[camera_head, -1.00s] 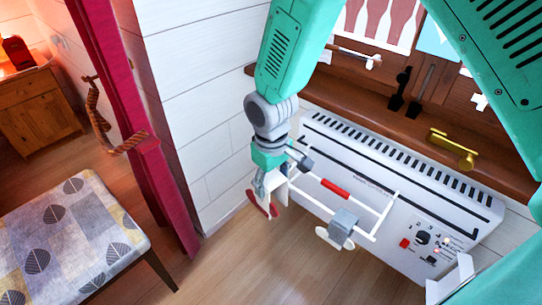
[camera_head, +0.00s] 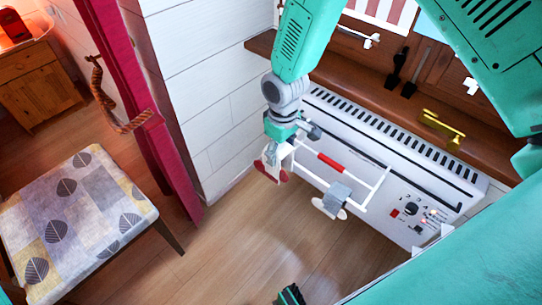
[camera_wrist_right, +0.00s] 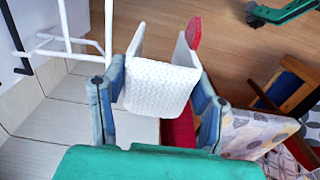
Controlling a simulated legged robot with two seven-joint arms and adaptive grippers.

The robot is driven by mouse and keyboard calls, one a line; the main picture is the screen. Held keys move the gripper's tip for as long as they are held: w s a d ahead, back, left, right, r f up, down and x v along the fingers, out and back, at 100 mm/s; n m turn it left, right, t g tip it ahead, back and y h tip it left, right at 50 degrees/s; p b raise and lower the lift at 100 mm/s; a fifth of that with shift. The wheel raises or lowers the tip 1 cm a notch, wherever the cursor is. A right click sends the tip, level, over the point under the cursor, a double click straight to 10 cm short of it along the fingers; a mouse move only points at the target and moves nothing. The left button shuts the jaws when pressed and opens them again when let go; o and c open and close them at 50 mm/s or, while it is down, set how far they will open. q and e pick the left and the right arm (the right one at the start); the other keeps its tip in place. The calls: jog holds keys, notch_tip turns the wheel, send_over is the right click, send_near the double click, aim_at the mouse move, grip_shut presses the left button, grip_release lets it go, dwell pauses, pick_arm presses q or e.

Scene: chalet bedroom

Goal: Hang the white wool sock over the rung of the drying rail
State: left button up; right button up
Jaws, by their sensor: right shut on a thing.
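My right gripper (camera_head: 275,156) is shut on the white wool sock (camera_wrist_right: 160,85). The sock is knitted white with a red end (camera_wrist_right: 193,32) and bends over between the fingers, its two ends pointing away from the wrist. It also shows in the head view (camera_head: 285,158), with red ends hanging down. The drying rail (camera_head: 376,186) is a white frame in front of the heater; its rung has a red section (camera_head: 330,162). The sock is just left of the rail and looks apart from it. The rail shows at upper left in the wrist view (camera_wrist_right: 70,40). My left gripper cannot be made out.
A grey piece with white ends (camera_head: 337,196) hangs over the rail's outer bar. A white heater (camera_head: 420,165) stands under a wooden sill (camera_head: 375,85). A red curtain (camera_head: 150,120) and a patterned seat (camera_head: 80,215) are at left. The floor below the rail is clear.

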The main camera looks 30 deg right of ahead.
jog(key=d, duration=0.3)
jog(key=d+f, duration=0.1)
jog(key=shift+w+d+f+b, duration=0.1)
jog(key=shift+w+d+b, duration=0.15)
jog(key=shift+w+b, duration=0.15)
jog(key=b, duration=0.6)
send_over(297, 165)
jog(key=d, duration=0.1)
notch_tip(297, 165, down, 8)
jog(key=shift+a+f+b, duration=0.45)
jog(key=shift+a+f, duration=0.15)
jog(key=shift+f, duration=0.4)
jog(key=shift+f+b, duration=0.35)
jog(key=shift+d+f+b, duration=0.25)
jog(key=shift+f, duration=0.35)
jog(key=shift+d+f+b, duration=0.25)
jog(key=shift+f, duration=0.35)
pick_arm(q)
notch_tip(297, 165, down, 9)
jog(key=d, duration=0.1)
jog(key=shift+f, duration=0.2)
pick_arm(e)
jog(key=shift+a, duration=0.4)
